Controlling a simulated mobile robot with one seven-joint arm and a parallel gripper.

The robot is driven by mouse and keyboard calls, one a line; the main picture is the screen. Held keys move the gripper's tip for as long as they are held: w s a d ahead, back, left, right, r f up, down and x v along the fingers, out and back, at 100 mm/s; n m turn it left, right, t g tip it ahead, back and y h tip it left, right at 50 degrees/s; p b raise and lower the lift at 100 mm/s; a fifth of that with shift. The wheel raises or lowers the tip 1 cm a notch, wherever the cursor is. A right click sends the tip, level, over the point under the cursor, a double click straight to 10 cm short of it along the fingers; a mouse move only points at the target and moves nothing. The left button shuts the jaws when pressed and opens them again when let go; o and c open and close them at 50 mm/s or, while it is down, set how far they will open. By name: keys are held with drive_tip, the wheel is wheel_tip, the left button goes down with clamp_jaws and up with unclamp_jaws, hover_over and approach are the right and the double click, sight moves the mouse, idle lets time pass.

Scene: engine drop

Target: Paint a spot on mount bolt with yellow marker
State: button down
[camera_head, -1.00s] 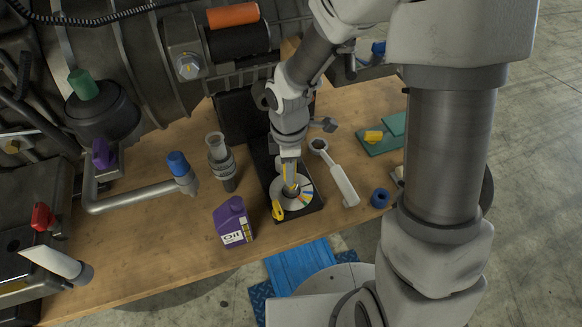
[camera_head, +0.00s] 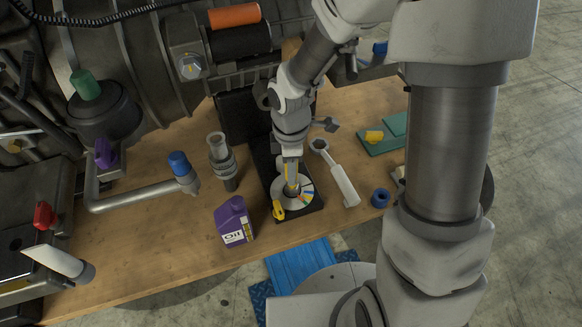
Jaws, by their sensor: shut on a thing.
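My gripper (camera_head: 291,188) points down over a round white holder with coloured segments (camera_head: 305,188) on a black tray. It is shut on a slim yellow marker (camera_head: 290,172), seen as a yellow strip between the fingers. The marker's lower end is at the middle of the holder; I cannot tell whether it sits in it. The mount bolt (camera_head: 190,67) is a grey hex head on the engine mount at the upper left, well away from the gripper. A small yellow mark shows on its face.
A yellow item (camera_head: 278,210) lies at the tray's left edge. A purple oil bottle (camera_head: 233,221), a glass-necked flask (camera_head: 221,162) and a pipe with a blue cap (camera_head: 179,163) stand left. A white-handled tool (camera_head: 341,183) and blue ring (camera_head: 380,198) lie right.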

drive_tip(key=shift+w+d+r, duration=0.1)
drive_tip(key=shift+w+d, duration=0.15)
drive_tip(key=shift+d, duration=0.1)
drive_tip(key=shift+s+a, duration=0.1)
drive_tip(key=shift+a, duration=0.05)
drive_tip(key=shift+s+a, duration=0.2)
drive_tip(key=shift+a, duration=0.1)
wheel_tip(320, 180, up, 7)
drive_tip(key=p, duration=0.6)
drive_tip(key=shift+s, duration=0.1)
idle(0.4)
